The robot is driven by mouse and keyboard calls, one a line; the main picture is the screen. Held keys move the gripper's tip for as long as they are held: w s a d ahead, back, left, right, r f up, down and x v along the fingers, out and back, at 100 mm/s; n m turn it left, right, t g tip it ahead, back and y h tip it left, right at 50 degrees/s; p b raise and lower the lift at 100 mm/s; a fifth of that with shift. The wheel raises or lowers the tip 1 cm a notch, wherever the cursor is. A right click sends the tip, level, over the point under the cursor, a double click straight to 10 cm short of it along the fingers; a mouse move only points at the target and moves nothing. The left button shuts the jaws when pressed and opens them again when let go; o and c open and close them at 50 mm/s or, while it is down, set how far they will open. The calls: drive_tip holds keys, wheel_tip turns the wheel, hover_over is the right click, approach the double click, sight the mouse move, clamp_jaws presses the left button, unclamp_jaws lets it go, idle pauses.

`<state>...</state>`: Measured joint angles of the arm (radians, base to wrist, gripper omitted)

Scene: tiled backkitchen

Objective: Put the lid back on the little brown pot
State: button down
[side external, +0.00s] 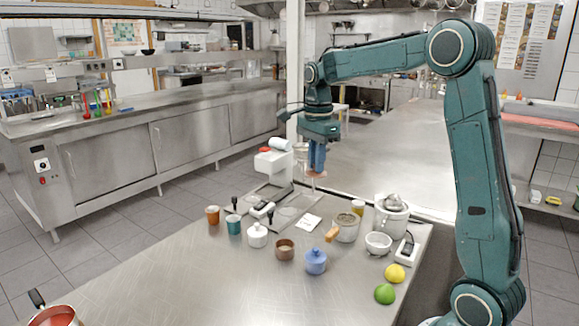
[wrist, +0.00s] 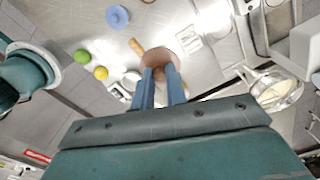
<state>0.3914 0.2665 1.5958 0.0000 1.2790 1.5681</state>
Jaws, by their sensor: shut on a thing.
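The little brown pot (side external: 284,250) stands uncovered on the steel table in the side view, between the white lidded pot (side external: 257,235) and the blue lidded pot (side external: 316,261). My gripper (side external: 317,173) is above the table, behind and to the right of the brown pot, fingers pointing down. In the wrist view, my gripper (wrist: 160,72) is shut on a round brownish lid (wrist: 158,55), partly hidden by the fingers. The lid is small and hard to make out in the side view. It is apart from the pot.
An orange cup (side external: 213,215) and teal cup (side external: 234,224) stand left. A wooden-handled pan (side external: 346,228), white bowl (side external: 378,243), juicer (side external: 391,215), lemon (side external: 395,273) and lime (side external: 385,294) stand right. A white machine (side external: 275,165) stands behind. The front-left table is mostly clear.

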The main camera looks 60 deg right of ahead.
drive_tip(key=w+a+f+n, duration=0.3)
drive_tip(key=a+f, duration=0.6)
drive_tip(key=shift+f+n, duration=0.35)
drive_tip(key=shift+n, duration=0.05)
drive_tip(key=shift+w+f, duration=0.1)
drive_tip(key=shift+f, duration=0.15)
drive_tip(key=shift+f, duration=2.9)
drive_tip(key=shift+f, duration=0.2)
drive_tip(key=c, duration=0.9)
unclamp_jaws()
drive_tip(key=shift+o, duration=0.2)
